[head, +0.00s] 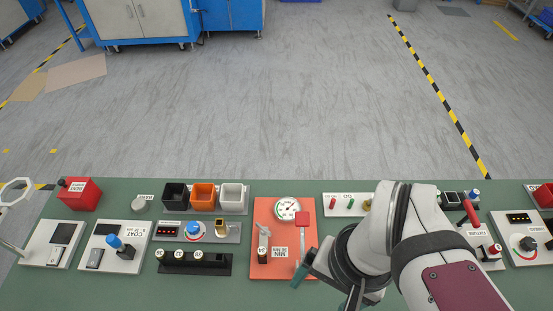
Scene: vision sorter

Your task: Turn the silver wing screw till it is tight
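A small silver-grey winged piece (264,231), which looks like the wing screw, sits on the left part of the orange plate (285,208). It is too small to tell how far it is screwed in. My gripper (322,287) is at the lower middle, just right of the plate's lower right corner and apart from the screw. One teal-grey finger shows at its left. The rest is partly hidden by my wrist and the picture's lower edge, so its opening is unclear.
Black, orange and white bins (232,195) stand behind left. A dark rack (194,263) lies left of the plate. Knob panels crowd both sides.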

